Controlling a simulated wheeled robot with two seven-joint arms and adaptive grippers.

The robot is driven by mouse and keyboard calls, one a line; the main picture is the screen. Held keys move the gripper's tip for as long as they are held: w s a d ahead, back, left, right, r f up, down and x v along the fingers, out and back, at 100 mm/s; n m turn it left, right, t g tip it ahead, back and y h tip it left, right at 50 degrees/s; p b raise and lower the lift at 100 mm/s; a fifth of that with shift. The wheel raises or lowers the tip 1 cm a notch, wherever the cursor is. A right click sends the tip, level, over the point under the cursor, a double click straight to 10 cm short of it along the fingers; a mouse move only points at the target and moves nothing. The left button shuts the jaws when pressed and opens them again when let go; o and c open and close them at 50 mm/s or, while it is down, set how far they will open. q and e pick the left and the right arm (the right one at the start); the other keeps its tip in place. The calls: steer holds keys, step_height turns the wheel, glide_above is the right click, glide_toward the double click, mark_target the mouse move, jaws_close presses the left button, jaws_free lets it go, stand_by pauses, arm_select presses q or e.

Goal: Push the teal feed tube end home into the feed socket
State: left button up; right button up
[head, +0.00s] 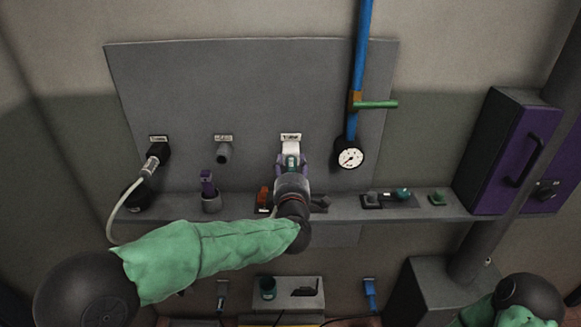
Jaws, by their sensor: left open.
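My left gripper (292,163) is open in front of the grey wall panel, its purple fingers spread to either side of a small teal piece (291,161). This teal piece looks like the feed tube end. It sits right below a white fitting (291,147) under a white label, which looks like the feed socket. The gripper and wrist hide most of the tube, and I cannot tell how deep the end sits. My right arm shows at the bottom right, but its gripper is out of view.
Left on the panel (180,80) are a black connector with a pale hose (125,208) and a grey stub (224,153). A gauge (350,156) on a blue pipe hangs at the right. The shelf (345,213) holds small parts. A purple cabinet (506,150) stands far right.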

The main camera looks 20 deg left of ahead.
stand_by(0.4)
arm_select(q)
jaws_close()
steer(key=shift+b+v, duration=0.3)
steer(key=shift+v, duration=2.65)
steer(key=shift+s, duration=0.1)
steer(key=s+a+b, duration=0.2)
steer(key=s+a, duration=0.1)
steer(key=a, duration=0.6)
steer(key=s+a+b, duration=0.2)
steer(key=s+a, duration=0.2)
steer(key=a, duration=0.4)
steer(key=shift+a+b, duration=0.35)
steer(key=shift+b, duration=0.05)
stand_by(0.7)
